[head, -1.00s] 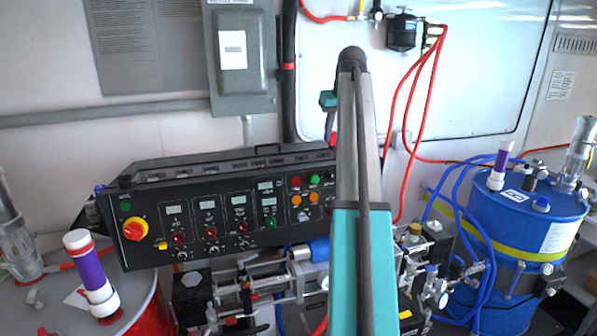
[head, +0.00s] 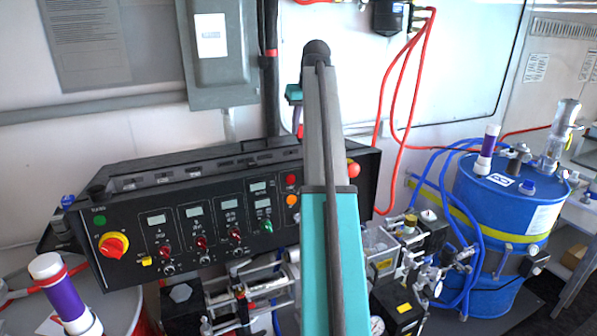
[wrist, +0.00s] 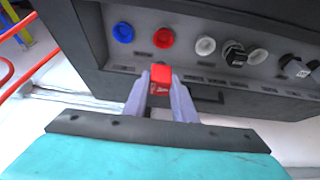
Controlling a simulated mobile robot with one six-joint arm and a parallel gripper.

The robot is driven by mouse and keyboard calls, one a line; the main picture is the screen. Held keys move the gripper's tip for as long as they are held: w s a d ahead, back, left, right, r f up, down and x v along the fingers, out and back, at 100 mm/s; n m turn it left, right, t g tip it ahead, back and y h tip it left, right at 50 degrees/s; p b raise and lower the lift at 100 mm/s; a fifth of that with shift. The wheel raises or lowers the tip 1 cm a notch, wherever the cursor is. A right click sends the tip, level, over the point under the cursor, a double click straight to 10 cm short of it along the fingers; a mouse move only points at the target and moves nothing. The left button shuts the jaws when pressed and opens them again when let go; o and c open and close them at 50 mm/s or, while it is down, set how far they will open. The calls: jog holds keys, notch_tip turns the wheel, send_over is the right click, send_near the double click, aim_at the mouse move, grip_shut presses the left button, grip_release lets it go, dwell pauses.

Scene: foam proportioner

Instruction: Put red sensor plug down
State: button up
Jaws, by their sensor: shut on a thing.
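The red sensor plug (wrist: 160,77) is a small red block between the two pale fingers of my gripper (wrist: 158,90) in the wrist view. My gripper is shut on it. The plug is held in front of the edge of the black control box, near a row of round sockets. A blue socket (wrist: 123,32), a red socket (wrist: 163,38) and a white socket (wrist: 205,46) show there. The plug appears apart from the red socket. In the head view my arm hides most of the gripper; only a small part shows above the control box (head: 150,200).
Black and white connectors (wrist: 235,54) sit farther right in the socket row. Red hoses (head: 385,110) hang on the wall right of my arm. A blue drum (head: 508,210) stands at the right, and a grey electrical box (head: 215,60) is on the wall behind.

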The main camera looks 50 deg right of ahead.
aim_at(302, 136)
jog(key=shift+f, duration=0.1)
notch_tip(302, 136, down, 5)
jog(key=shift+a+r+p, duration=0.1)
jog(key=shift+r+p, duration=0.05)
jog(key=shift+p, duration=1)
jog(key=shift+f, duration=0.7)
jog(key=shift+f+p, duration=1)
jog(key=shift+f, duration=0.85)
jog(key=shift+f, duration=0.15)
jog(key=o, duration=1)
jog(key=shift+o, duration=0.2)
jog(key=shift+r, duration=0.2)
